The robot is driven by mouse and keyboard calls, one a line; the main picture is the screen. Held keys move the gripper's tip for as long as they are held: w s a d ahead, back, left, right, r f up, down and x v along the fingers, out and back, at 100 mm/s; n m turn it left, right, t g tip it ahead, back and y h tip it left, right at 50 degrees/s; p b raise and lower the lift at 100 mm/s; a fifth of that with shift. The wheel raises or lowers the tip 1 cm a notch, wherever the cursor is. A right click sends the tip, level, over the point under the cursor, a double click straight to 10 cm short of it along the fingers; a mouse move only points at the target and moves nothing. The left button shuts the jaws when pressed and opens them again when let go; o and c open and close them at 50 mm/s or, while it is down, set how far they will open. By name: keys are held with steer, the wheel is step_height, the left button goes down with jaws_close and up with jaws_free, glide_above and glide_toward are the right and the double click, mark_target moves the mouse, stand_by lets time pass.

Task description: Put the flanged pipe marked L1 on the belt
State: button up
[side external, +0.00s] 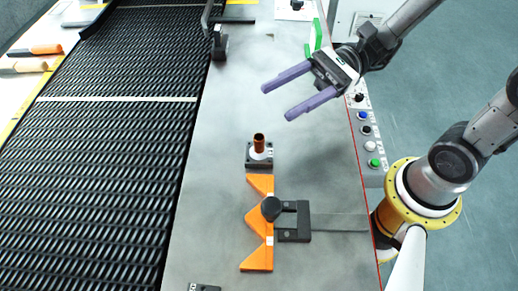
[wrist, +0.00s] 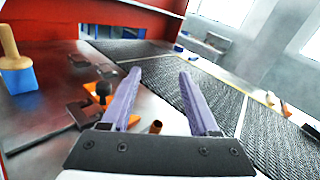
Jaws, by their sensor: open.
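A brown upright pipe (side external: 259,143) with a pale flange stands in a small dark block (side external: 250,161) on the grey metal table. I cannot read any L1 mark on it. In the wrist view the pipe's top (wrist: 155,127) shows low between my fingers, partly hidden by the gripper body. The black mesh belt (side external: 120,125) runs along the left of the table; it also shows in the wrist view (wrist: 182,88). My gripper (side external: 278,101) is open and empty, with its purple fingers (wrist: 160,73) above the table, beyond the pipe and apart from it.
An orange notched piece (side external: 257,258) with a black knob (side external: 271,208) and dark clamp (side external: 294,221) sits just in front of the pipe. A black bracket (side external: 219,43) stands at the belt's edge. Buttons (side external: 370,146) line the right side. Open table lies between pipe and belt.

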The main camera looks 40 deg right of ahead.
step_height(320, 180, down, 5)
steer(key=w+m+t, duration=0.2)
steer(key=m, duration=0.1)
glide_toward(246, 159)
steer(key=shift+w+a+r, duration=0.15)
steer(key=shift+a+r, duration=0.45)
steer(key=shift+w+a+r, duration=0.15)
steer(key=shift+a+r, duration=0.5)
steer(key=shift+w+a+r, duration=0.1)
steer(key=shift+a+r, duration=0.05)
steer(key=shift+a, duration=0.45)
steer(key=shift+x, duration=3.05)
jaws_close()
